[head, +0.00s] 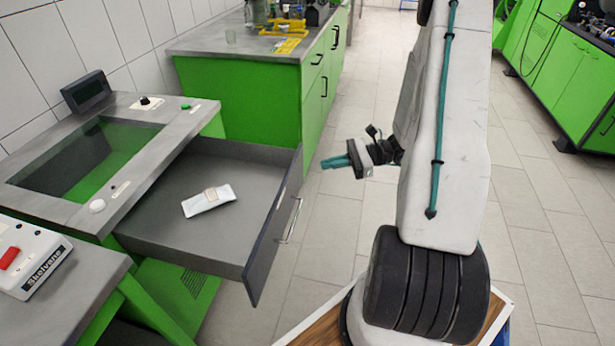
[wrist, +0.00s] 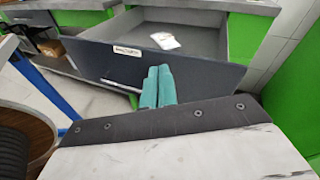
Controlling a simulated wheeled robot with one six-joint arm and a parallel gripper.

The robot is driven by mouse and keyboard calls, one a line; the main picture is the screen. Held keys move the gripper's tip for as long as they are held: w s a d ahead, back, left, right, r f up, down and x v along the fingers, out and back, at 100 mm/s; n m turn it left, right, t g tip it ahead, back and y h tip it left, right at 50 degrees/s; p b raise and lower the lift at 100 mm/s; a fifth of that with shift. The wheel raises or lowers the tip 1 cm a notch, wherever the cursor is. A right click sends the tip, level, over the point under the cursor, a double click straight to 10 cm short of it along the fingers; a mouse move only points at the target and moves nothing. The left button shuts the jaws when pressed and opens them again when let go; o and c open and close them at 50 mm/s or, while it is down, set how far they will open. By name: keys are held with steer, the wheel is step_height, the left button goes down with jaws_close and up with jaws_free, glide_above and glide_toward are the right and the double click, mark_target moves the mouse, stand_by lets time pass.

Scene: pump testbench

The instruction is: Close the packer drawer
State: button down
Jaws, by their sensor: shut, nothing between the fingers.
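The packer drawer (head: 229,252) is pulled out from the green packer bench (head: 143,197) in the head view. Its dark front panel (head: 272,237) has a metal handle (head: 291,220) on the outside. A white packet (head: 208,200) lies inside it on the drawer floor. My gripper (head: 336,162), with teal fingers, is shut and empty, to the right of the drawer front. In the wrist view the teal fingers (wrist: 157,86) point toward the drawer front (wrist: 190,72). I cannot tell from this view whether they touch it.
A control box with a red button (head: 30,258) stands at the lower left. A green cabinet (head: 262,91) with a grey top stands behind the drawer. Green cabinets (head: 565,65) line the far right. The tiled floor (head: 335,222) between is clear.

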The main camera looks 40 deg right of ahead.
steer(key=s+d+f+m+t+h, duration=0.25)
steer(key=d+f+m+t, duration=0.4)
steer(key=f, duration=0.35)
glide_toward(298, 175)
steer(key=shift+g+h, duration=0.25)
steer(key=shift+h, duration=0.1)
steer(key=x, duration=0.4)
steer(key=r+x, duration=0.1)
steer(key=x, duration=0.1)
steer(key=shift+a, duration=0.15)
steer(key=shift+w+a, duration=0.15)
steer(key=shift+w, duration=0.1)
steer(key=shift+w, duration=0.1)
